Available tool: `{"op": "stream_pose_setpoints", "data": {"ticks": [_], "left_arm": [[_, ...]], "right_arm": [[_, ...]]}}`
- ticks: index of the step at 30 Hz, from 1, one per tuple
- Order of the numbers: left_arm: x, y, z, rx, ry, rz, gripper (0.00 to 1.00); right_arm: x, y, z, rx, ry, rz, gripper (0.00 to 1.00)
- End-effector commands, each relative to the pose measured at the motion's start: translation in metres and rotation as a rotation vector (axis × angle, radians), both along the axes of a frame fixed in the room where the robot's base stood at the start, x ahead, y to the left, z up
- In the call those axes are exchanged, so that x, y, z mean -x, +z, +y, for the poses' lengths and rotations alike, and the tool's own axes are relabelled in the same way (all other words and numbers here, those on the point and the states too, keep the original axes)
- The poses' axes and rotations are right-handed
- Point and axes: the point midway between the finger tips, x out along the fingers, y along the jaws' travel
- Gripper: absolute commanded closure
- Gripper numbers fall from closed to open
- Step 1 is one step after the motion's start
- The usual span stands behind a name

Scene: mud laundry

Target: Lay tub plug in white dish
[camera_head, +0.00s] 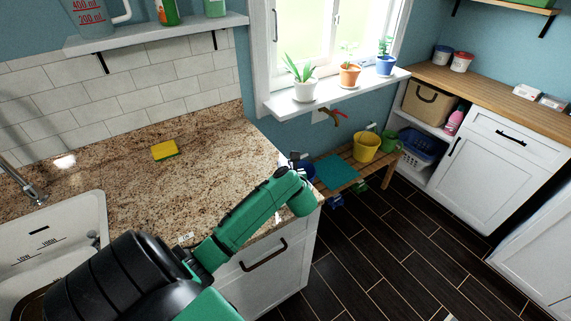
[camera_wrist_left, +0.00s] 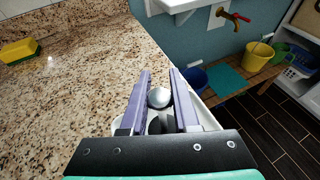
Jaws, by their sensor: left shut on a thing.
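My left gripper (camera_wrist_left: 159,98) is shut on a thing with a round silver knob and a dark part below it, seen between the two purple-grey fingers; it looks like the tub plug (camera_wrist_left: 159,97). A white rim, likely of the white dish (camera_wrist_left: 207,118), shows below and to the right of the fingers in the left wrist view. The fingers hide most of it, and I cannot tell whether the plug touches it. In the head view, my green left arm reaches over the counter's right end and mostly hides the gripper. My right gripper is not in view.
The granite counter (camera_head: 130,205) holds a yellow-green sponge (camera_head: 164,150); much of its top is clear. A white sink (camera_head: 60,235) is at the left. Past the counter's right end stand a low wooden bench (camera_head: 370,160) with a yellow bucket (camera_head: 367,147) and a wall tap (camera_head: 334,115).

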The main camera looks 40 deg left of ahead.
Motion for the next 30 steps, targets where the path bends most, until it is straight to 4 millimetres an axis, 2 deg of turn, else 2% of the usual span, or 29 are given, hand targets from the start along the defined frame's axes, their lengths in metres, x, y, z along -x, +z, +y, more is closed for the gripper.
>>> {"op": "stream_pose_setpoints", "data": {"ticks": [7, 8, 9, 10, 20, 25, 30], "left_arm": [[0.0, -0.002, 0.0, 0.001, -0.001, -0.001, 1.0], [0.0, -0.001, 0.0, 0.001, -0.001, -0.001, 0.6], [0.0, -0.001, 0.0, 0.0, -0.001, -0.002, 0.44], [0.0, -0.001, 0.0, 0.0, -0.001, -0.002, 0.41], [-0.001, 0.003, 0.0, -0.001, -0.001, -0.002, 0.41], [0.012, 0.006, -0.018, 0.002, -0.004, -0.003, 0.41], [0.037, 0.02, -0.047, 0.004, -0.001, -0.004, 0.41]], "right_arm": [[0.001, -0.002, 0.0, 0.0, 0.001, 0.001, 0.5], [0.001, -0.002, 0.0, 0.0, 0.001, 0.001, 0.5], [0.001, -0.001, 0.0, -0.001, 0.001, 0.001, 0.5], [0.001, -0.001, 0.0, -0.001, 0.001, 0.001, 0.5], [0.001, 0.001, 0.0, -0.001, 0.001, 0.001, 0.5], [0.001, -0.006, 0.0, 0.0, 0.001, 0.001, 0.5], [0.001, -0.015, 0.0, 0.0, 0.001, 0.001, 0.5]]}}
